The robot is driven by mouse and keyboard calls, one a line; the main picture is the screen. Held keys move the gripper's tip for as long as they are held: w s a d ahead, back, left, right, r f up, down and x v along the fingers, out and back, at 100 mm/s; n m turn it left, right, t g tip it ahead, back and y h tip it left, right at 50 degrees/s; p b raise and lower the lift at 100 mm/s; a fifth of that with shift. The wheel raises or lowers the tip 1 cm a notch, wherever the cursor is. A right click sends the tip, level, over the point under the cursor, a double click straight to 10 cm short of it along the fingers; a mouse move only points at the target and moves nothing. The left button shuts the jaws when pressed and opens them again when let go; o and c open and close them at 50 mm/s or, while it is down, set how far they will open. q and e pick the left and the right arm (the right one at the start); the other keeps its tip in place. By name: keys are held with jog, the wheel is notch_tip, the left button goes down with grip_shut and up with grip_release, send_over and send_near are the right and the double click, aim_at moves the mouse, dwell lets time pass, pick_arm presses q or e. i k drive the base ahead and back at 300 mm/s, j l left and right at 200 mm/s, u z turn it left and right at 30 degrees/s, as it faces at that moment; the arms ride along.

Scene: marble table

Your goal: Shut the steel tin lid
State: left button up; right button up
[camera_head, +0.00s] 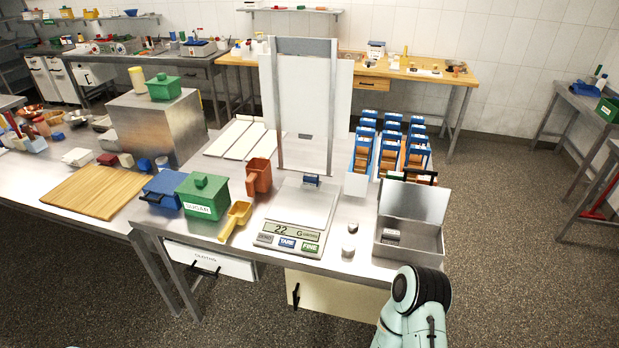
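The steel tin (405,258) stands near the right front corner of the table. Its lid (416,200) is up, standing roughly upright along the tin's back edge. A small grey block (391,234) shows inside the tin at the left. Part of my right arm shows just in front of the tin at the bottom of the view, below and close to its front wall. No fingers show on that arm, so its gripper is out of sight. My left gripper is not in view.
Blue and orange bins (388,150) stand close behind the lid. A green sugar box (203,195) and yellow scoop (235,220) are further left.

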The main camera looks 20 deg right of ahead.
aim_at(427, 204)
jog(key=z, duration=1.35)
jog(key=k, duration=0.55)
jog(key=k+u, duration=0.35)
jog(key=k+j+u, duration=0.2)
jog(key=k+u, duration=0.2)
jog(key=u, duration=1.85)
jog(key=l+u, duration=0.2)
jog(key=k+l+u, duration=0.15)
jog(key=l, duration=0.25)
jog(key=k+l+u, duration=0.2)
jog(key=k+l, duration=0.15)
jog(key=l, duration=0.2)
jog(key=k+l, duration=0.1)
jog(key=l, duration=0.25)
jog(key=k+l, duration=0.15)
jog(key=l, duration=0.25)
jog(key=k+l, duration=0.15)
jog(key=l, duration=0.2)
jog(key=k+l, duration=0.1)
jog(key=l, duration=0.25)
jog(key=k+l, duration=0.15)
jog(key=l, duration=0.2)
